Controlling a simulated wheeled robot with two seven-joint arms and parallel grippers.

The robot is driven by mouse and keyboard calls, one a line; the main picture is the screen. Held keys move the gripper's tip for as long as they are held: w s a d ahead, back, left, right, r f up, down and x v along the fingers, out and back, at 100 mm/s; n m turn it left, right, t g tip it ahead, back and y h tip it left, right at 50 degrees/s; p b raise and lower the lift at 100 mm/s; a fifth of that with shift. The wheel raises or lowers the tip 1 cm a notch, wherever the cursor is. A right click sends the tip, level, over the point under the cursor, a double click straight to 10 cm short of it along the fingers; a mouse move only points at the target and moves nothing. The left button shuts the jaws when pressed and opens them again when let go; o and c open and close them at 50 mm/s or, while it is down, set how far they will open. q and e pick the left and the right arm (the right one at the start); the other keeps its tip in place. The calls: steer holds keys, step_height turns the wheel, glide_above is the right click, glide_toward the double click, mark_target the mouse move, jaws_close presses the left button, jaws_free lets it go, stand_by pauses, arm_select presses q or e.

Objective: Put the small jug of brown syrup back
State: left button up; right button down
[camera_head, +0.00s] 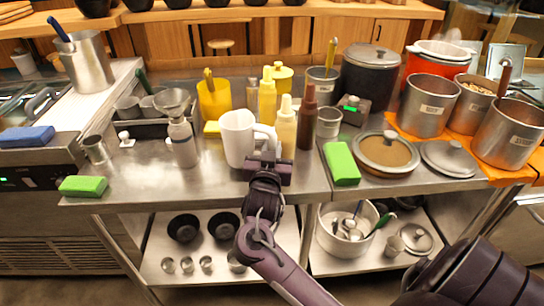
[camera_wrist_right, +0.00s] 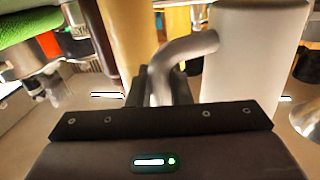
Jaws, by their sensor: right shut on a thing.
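A white jug (camera_head: 238,138) stands upright near the front of the steel counter, its handle on the right side. My right gripper (camera_head: 270,160) comes from the front and is shut on this handle. In the right wrist view, the curved handle (camera_wrist_right: 190,48) runs down between the dark fingers (camera_wrist_right: 168,88), with the jug's pale wall (camera_wrist_right: 255,65) to the right. The jug's contents are not visible, so I cannot tell if brown syrup is inside. I cannot tell whether its base touches the counter. My left gripper is not in view.
Cream (camera_head: 286,126), yellow (camera_head: 267,98) and brown (camera_head: 308,118) bottles crowd the jug's right and back. A steel dispenser (camera_head: 183,143) stands to its left, a yellow container (camera_head: 214,98) behind. A green sponge (camera_head: 341,163) lies to the right. Counter space in front of the dispenser is clear.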

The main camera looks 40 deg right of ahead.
steer(key=shift+f, duration=1.05)
steer(key=shift+f, duration=0.15)
steer(key=c, duration=1.3)
jaws_free()
steer(key=shift+r, duration=0.2)
steer(key=v, duration=1.2)
steer(key=shift+b, duration=0.35)
steer(key=shift+f, duration=0.1)
